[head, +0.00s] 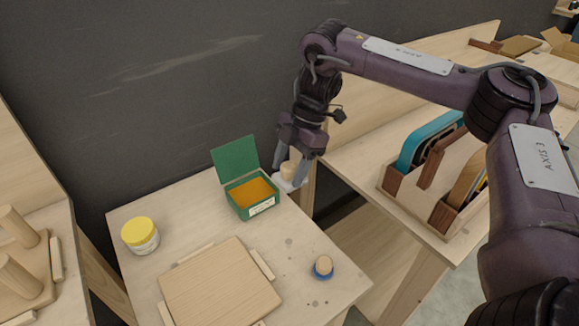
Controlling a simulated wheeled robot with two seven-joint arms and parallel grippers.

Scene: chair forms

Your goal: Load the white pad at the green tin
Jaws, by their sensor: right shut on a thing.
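The white pad (288,183) has a pale wooden knob on top. My right gripper (289,172) is shut on this knob, with a dark finger on either side. The pad is beside the green tin (241,208), at its right, near the table's back right edge. I cannot tell whether the pad touches the table. The green tin stands open with its lid raised at the back. Its inside shows an orange surface, and a white label is on its front. My left gripper is not in view.
A blue pad with a wooden knob (323,267) sits at the table's right. A wooden board (220,288) with edge strips lies in front of the tin. A yellow-lidded jar (140,235) stands left. A rack (434,180) holding several coloured pieces stands on the right-hand bench.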

